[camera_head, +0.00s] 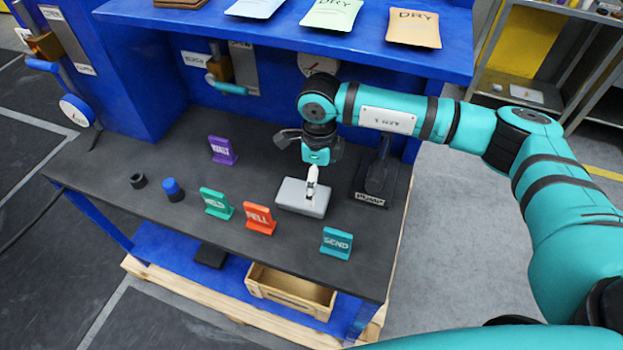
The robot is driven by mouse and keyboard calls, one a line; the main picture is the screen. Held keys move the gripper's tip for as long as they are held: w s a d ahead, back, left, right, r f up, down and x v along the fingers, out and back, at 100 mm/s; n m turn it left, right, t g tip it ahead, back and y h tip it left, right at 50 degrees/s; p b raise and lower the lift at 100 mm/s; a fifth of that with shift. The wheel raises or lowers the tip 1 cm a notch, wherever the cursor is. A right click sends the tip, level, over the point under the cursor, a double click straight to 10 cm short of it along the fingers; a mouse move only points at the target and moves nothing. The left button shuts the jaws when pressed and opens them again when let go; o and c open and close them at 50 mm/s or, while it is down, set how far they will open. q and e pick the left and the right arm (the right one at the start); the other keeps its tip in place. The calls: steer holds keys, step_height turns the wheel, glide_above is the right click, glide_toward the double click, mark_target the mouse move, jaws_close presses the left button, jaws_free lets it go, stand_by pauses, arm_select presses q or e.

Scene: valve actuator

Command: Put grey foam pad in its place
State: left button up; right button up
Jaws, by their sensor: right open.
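A light grey pad-like block (296,203), which looks like the grey foam pad, lies flat on the dark bench top right of the middle. My right gripper (313,163) points down above it, its dark fingers spread to both sides. A small white piece shows between the gripper and the block; I cannot tell whether it belongs to the gripper or stands on the block. I cannot tell if anything touches. The left gripper is not in view.
Purple (223,151), green (216,204), orange (260,220) and teal (336,243) sign stands are on the bench (150,215). A black pump stand (378,180) is right of the block. A blue-capped part (173,189) and dark ring (138,181) lie left. A blue shelf (290,37) overhangs behind.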

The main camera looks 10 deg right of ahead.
mark_target(317, 197)
steer(key=shift+w+d+f, duration=0.1)
steer(key=shift+f, duration=0.15)
steer(key=shift+f+p, duration=0.3)
steer(key=shift+f, duration=0.05)
steer(key=shift+s+a+f+p, duration=0.15)
steer(key=shift+s+f+p, duration=0.1)
steer(key=shift+f+p, duration=0.3)
steer(key=shift+s+a+f+p, duration=0.15)
steer(key=shift+s+f+p, duration=0.15)
steer(key=shift+f, duration=0.35)
steer(key=f, duration=0.2)
steer(key=shift+w+d+f+p, duration=0.1)
steer(key=shift+w+f+p, duration=0.1)
steer(key=shift+f+p, duration=0.2)
steer(key=shift+f, duration=0.45)
steer(key=c, duration=0.5)
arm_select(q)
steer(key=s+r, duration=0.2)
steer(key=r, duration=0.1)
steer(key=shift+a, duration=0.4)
arm_select(e)
steer(key=c, duration=0.7)
